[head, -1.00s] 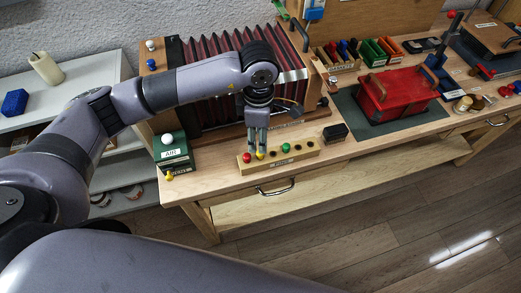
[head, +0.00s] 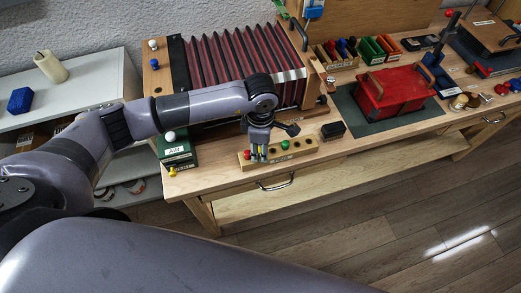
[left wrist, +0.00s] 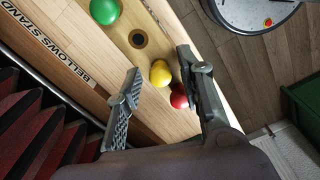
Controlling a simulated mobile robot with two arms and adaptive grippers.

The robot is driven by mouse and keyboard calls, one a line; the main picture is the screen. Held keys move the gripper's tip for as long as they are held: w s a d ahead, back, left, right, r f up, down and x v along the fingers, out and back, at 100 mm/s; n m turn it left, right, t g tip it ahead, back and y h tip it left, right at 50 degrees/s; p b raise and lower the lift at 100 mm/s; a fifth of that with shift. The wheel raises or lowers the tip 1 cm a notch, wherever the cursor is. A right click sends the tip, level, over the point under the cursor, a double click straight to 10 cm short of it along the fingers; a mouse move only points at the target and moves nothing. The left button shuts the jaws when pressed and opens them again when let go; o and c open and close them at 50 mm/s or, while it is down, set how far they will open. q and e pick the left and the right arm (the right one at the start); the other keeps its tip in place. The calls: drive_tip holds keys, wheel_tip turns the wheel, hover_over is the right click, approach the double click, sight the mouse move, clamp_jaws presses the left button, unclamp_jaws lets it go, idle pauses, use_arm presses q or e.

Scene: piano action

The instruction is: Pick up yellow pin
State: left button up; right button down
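The yellow pin (left wrist: 160,72) shows in the left wrist view as a round yellow head in the wooden pin block. It sits between the fingertips of my left gripper (left wrist: 159,60), which is open, with visible gaps to the fingers. A red pin (left wrist: 179,97) is right beside it, partly hidden by one finger. A green pin (left wrist: 104,11) stands past an empty hole. In the head view my left gripper (head: 259,158) is over the pin block (head: 308,150), and its fingers hide the yellow pin there. My right gripper is not in view.
The bellows (head: 225,62) stands behind the block, and a green box (head: 175,150) with a white knob stands to its left. A small black box (head: 333,130) is to the right. A red case (head: 395,92) lies farther right. The table's front edge is close to the block.

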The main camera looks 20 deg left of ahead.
use_arm(q)
drive_tip(key=c, duration=0.7)
drive_tip(key=shift+r, duration=0.15)
